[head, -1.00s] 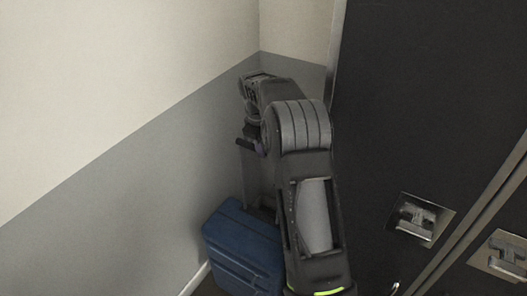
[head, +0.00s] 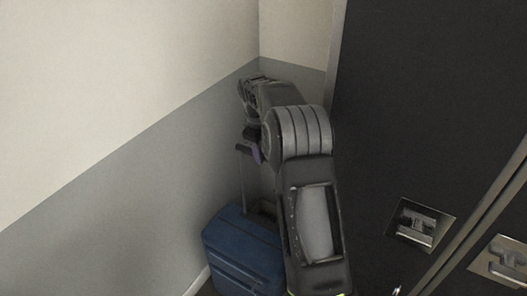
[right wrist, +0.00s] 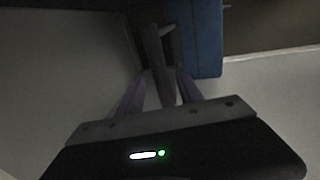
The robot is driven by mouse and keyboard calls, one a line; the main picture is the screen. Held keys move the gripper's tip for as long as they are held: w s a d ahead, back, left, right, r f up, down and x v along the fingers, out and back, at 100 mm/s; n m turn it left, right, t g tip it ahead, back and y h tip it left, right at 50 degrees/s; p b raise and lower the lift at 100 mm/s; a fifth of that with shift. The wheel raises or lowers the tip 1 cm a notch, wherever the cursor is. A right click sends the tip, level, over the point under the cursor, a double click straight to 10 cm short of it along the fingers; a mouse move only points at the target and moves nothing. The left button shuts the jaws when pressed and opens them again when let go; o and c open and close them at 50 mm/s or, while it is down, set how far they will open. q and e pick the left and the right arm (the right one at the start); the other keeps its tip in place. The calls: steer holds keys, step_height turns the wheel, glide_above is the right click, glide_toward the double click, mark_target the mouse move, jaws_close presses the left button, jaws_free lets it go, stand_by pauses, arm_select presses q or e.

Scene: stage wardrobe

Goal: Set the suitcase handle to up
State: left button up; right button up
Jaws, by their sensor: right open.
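The blue suitcase (head: 240,250) stands upright on the floor by the grey wall, left of my right arm. Its pull handle is extended: a thin pole (head: 242,190) rises from the top to a dark grip (head: 243,149). My right gripper (head: 256,152) is at the height of this grip, partly hidden behind my own wrist. In the right wrist view its two purplish fingers (right wrist: 160,88) are apart, with the dark handle grip (right wrist: 157,55) seen between them; contact cannot be told. The suitcase's blue side (right wrist: 203,38) shows beyond. My left gripper is out of view.
A tall dark locker (head: 420,110) with recessed metal latches (head: 422,224) stands close to the right of my arm. The two-tone wall (head: 120,200) meets another wall at the corner behind the suitcase. Little floor shows.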

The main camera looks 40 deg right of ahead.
step_height(320, 180, up, 7)
steer(key=a, duration=0.1)
steer(key=shift+s+a+r+b, duration=0.15)
steer(key=shift+s+a+b, duration=0.05)
steer(key=shift+b, duration=0.15)
stand_by(0.4)
